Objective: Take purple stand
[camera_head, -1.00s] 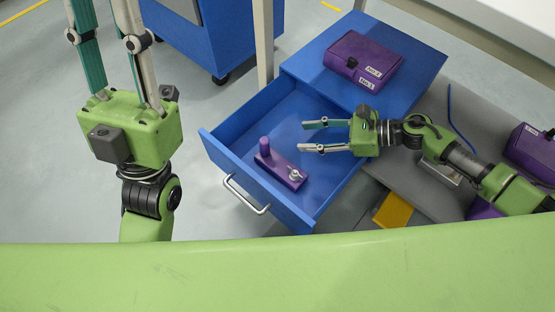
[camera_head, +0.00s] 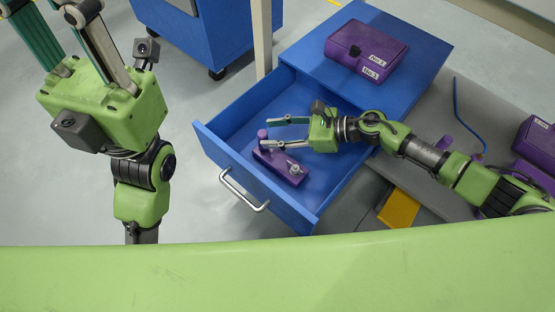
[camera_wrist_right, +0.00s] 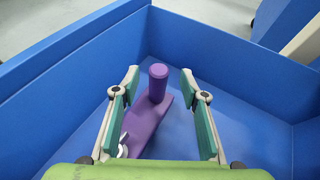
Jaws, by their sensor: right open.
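The purple stand (camera_head: 284,167) lies in the open blue drawer (camera_head: 224,166). It has a flat base with an upright purple post at one end and a metal fitting at the other. My right gripper (camera_head: 267,133) is open and reaches into the drawer, its fingertips near the post. In the right wrist view the stand's post (camera_wrist_right: 158,82) stands between the two spread fingers of the right gripper (camera_wrist_right: 160,85), apart from both. The metal fitting is partly hidden there by the left finger. My left gripper is raised at the upper left, its fingers cut off by the picture edge.
More purple cases (camera_head: 537,142) stand at the right edge. The drawer walls surround the right gripper.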

